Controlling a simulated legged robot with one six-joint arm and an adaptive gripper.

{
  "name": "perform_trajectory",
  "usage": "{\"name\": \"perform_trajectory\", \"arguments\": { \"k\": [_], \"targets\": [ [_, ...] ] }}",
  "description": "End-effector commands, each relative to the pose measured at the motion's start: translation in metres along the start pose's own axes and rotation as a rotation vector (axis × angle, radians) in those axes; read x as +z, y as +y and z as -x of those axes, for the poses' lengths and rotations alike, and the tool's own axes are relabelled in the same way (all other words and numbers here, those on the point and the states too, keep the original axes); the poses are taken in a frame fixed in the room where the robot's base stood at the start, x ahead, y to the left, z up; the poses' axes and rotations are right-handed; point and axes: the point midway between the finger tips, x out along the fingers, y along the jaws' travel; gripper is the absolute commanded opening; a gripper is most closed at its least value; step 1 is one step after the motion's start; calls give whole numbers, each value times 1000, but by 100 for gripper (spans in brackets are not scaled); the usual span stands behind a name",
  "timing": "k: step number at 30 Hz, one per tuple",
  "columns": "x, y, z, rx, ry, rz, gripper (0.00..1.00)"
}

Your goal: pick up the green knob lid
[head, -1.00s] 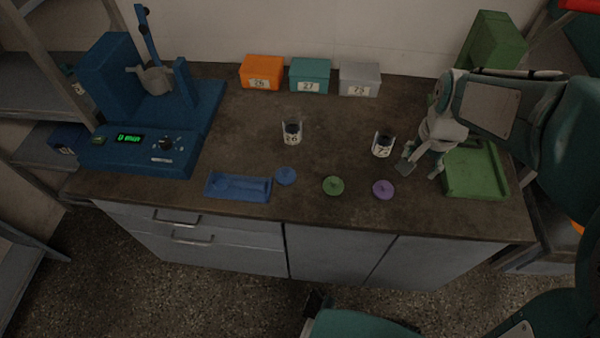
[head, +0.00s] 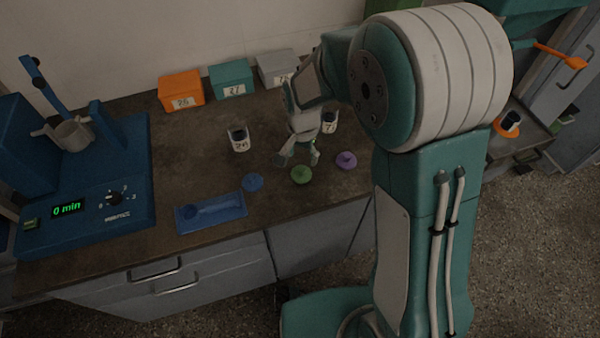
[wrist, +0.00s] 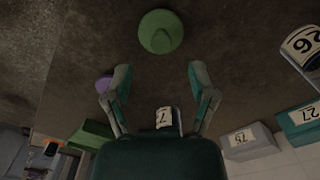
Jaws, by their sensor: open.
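The green knob lid (head: 301,175) lies on the brown bench top near its front edge, between a blue lid and a purple lid. My gripper (head: 297,161) is above the bench, just behind the green lid in the head view, and holds nothing. In the wrist view the green lid (wrist: 161,32) is at the top centre, beyond the spread fingertips of my gripper (wrist: 160,80). The fingers are apart and do not touch the lid.
The purple lid (head: 346,160) and blue lid (head: 252,182) lie close on either side. Numbered cups (head: 239,138) (head: 329,121) stand behind. A blue tray (head: 212,213) and the blue shaker (head: 80,215) are to the left. Orange (head: 181,90), teal (head: 231,79) and grey (head: 277,69) boxes line the back.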

Motion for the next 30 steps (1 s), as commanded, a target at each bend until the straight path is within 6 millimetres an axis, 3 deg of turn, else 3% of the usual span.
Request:
{"name": "perform_trajectory", "arguments": {
  "k": [12, 21, 22, 24, 27, 30],
  "targets": [
    [1, 0, -51, 0, -1, 0, 73],
    [1, -1, -57, -1, 1, 1, 73],
    [1, -1, -57, -1, 1, 1, 69],
    [1, -1, -57, -1, 1, 1, 39],
    [1, -1, -57, -1, 1, 1, 8],
    [1, -1, -58, -1, 1, 1, 6]
  ]
}}
